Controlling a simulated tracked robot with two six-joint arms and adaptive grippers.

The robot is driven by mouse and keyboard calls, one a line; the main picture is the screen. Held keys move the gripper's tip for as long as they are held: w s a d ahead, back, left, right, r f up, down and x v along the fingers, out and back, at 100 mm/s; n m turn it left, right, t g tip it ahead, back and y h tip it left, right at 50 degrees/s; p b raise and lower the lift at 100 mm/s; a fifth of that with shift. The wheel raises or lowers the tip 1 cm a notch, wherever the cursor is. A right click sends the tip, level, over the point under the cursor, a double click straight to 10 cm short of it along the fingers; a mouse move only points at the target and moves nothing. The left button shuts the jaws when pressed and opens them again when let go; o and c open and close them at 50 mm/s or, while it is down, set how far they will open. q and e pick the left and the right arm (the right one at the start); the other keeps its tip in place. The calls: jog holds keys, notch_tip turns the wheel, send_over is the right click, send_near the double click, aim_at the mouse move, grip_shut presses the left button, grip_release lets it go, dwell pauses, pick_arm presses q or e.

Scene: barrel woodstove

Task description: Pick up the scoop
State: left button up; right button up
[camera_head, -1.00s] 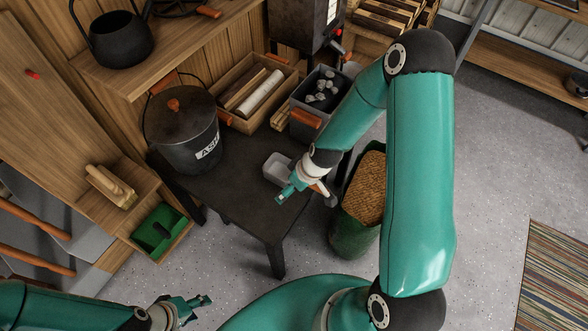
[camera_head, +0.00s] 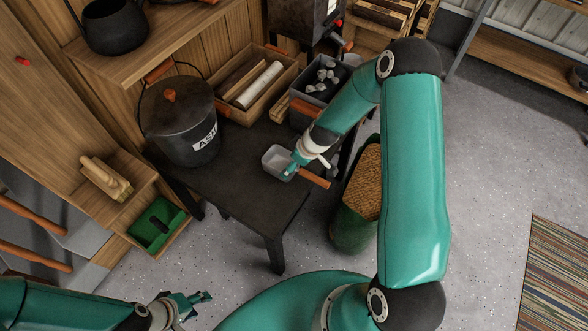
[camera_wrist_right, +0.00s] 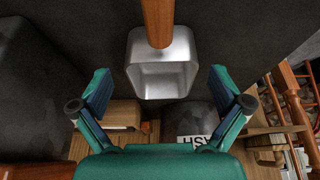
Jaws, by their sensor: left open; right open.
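The scoop (camera_head: 277,161) has a grey metal pan and a wooden handle and lies on the dark table (camera_head: 235,195). Its handle points right, toward the table's edge. My right gripper (camera_head: 292,170) is above the scoop and covers part of it. In the right wrist view, the scoop (camera_wrist_right: 162,82) shows between the two spread fingers of my right gripper (camera_wrist_right: 160,92), with the handle running to the top. The fingers are open with nothing clasped; I cannot tell how high they are above it. My left gripper (camera_head: 203,301) is open and empty, low at the front left.
A black ash bucket (camera_head: 180,120) stands on the table left of the scoop. Behind are a wooden box (camera_head: 255,85) and a grey bin (camera_head: 318,90) with lumps. A green pellet container (camera_head: 353,215) stands right of the table. The table's front is clear.

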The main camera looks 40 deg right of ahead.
jog(key=b+x, duration=0.2)
jog(key=x, duration=0.3)
jog(key=shift+f, duration=0.2)
jog(key=shift+r, duration=0.1)
jog(key=c, duration=1.1)
jog(key=shift+o, duration=0.2)
jog(key=shift+r, duration=0.15)
